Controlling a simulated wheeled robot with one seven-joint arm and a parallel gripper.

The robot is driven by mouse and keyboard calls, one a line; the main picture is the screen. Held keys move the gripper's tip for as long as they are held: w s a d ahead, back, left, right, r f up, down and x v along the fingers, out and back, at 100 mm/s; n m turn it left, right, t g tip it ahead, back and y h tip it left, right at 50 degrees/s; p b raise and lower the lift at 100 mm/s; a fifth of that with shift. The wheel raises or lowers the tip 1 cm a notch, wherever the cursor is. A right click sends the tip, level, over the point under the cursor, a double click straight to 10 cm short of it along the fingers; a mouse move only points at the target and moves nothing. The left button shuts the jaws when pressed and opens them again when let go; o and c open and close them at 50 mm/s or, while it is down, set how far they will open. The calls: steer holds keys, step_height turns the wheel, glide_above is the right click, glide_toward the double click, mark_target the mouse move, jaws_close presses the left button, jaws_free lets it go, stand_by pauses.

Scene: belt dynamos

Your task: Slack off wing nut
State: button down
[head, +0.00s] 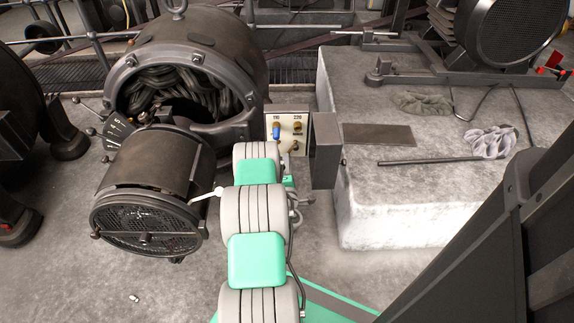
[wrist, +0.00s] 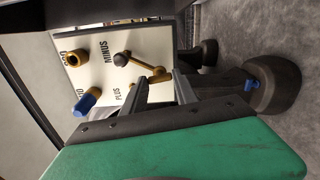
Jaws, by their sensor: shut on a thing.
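The wing nut appears to be the brass piece (wrist: 159,74) standing out from the white terminal panel (wrist: 88,75) in the wrist view. My gripper (wrist: 161,82) is at this brass piece, its two fingertips shut on it; the fingers partly cover it. A brass arm with a black ball (wrist: 122,60) reaches from it toward the left, near the MINUS and PLUS labels. In the head view the panel (head: 286,118) shows beyond my arm, marked 110 and 220, and my arm hides the gripper there.
A blue-capped terminal (wrist: 88,101) and a bare brass one (wrist: 75,58) stand close to the left of my fingers. In the head view, a dark dynamo (head: 150,170) is left of the panel. A stone block (head: 400,200) with rags and a rod is right.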

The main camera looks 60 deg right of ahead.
steer(key=c, duration=1)
jaws_free()
steer(key=shift+o, duration=0.2)
steer(key=shift+a, duration=0.1)
steer(key=v, duration=0.7)
steer(key=shift+s+a, duration=0.15)
steer(key=shift+a, duration=0.1)
